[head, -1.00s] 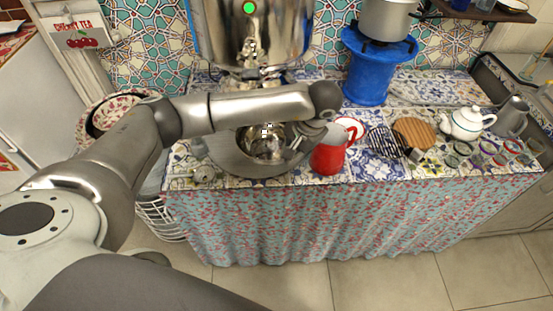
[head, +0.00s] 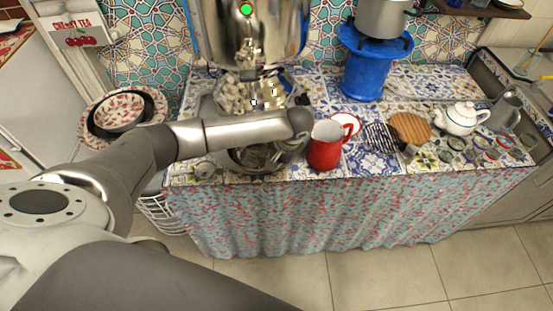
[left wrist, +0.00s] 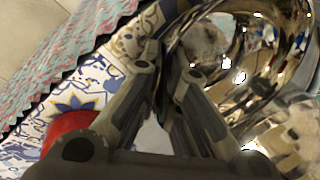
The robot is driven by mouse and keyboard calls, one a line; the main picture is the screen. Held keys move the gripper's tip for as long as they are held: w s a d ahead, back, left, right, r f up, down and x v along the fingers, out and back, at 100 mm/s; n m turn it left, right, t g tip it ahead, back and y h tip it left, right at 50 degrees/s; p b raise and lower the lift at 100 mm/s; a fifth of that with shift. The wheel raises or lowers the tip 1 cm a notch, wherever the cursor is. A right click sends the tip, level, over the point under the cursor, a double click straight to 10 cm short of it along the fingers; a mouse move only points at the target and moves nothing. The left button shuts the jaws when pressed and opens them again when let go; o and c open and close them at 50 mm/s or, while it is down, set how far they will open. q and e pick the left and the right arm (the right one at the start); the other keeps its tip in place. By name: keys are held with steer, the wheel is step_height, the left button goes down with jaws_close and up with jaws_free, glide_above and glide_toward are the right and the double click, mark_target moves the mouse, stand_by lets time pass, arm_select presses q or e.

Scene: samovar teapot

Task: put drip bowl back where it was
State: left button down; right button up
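The drip bowl (head: 258,158) is a shiny metal bowl near the front edge of the tiled counter, below the samovar (head: 250,35). My left arm crosses in front of it and hides part of its far side. My left gripper (left wrist: 168,68) is at the bowl's right side, mostly hidden in the head view. In the left wrist view its fingers close around the rim of the mirror-like drip bowl (left wrist: 215,50). Whether the bowl touches the counter is hard to tell. My right gripper is in no view.
A red pitcher (head: 325,148) stands close on the right of the bowl. Further right are a black rack (head: 380,138), a wooden round board (head: 410,128) and a white teapot (head: 461,118). A blue stand (head: 368,68) is behind. Patterned bowls (head: 120,112) are at left.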

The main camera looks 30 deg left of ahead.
arm_select(q)
steer(key=shift+f, duration=0.15)
steer(key=c, duration=1.6)
jaws_free()
steer(key=shift+c, duration=0.2)
